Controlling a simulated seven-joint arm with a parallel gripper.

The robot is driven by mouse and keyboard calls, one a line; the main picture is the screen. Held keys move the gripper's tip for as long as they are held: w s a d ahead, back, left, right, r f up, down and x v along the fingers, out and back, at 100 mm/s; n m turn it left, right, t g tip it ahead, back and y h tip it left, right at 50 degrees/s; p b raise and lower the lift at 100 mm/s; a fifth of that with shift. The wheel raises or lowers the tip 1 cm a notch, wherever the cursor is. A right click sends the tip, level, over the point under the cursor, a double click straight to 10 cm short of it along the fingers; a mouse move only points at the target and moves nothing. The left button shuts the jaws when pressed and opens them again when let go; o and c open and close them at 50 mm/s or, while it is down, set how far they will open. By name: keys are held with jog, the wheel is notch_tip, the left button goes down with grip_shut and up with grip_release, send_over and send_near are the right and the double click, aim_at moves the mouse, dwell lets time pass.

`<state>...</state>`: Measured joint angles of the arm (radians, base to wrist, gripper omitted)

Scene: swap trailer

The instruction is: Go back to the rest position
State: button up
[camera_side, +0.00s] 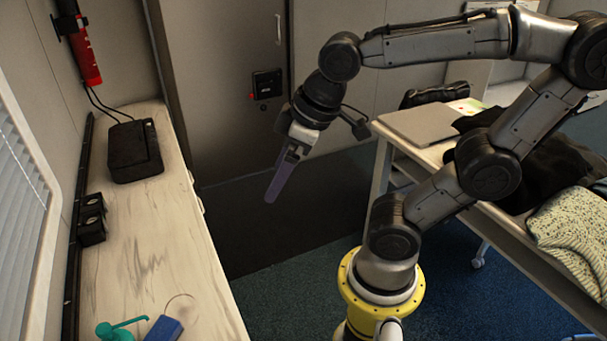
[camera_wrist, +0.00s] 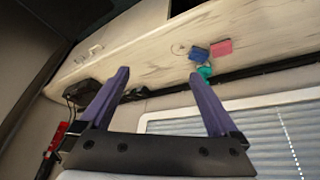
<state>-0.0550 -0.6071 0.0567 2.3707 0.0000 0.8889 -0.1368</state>
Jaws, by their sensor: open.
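My gripper (camera_side: 280,180) hangs in the air in the side view, to the right of the wooden counter and over the dark floor. Its purple fingers point down and a little left. In the wrist view my gripper (camera_wrist: 162,95) shows two purple fingers spread wide apart with nothing between them. It touches nothing in either view. In the side view the two fingers overlap, so the gap is hidden there.
The counter (camera_side: 150,250) holds a black box (camera_side: 134,150), a teal pump bottle (camera_side: 115,330) and a blue block (camera_side: 164,328). A pink block (camera_wrist: 221,48) shows in the wrist view. A desk with a laptop (camera_side: 420,124) and cloths stands right.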

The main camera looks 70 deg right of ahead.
jog(key=s, duration=0.1)
jog(key=s+m, duration=0.1)
jog(key=s+d+f+m, duration=0.1)
jog(key=s, duration=0.1)
jog(key=shift+t, duration=0.3)
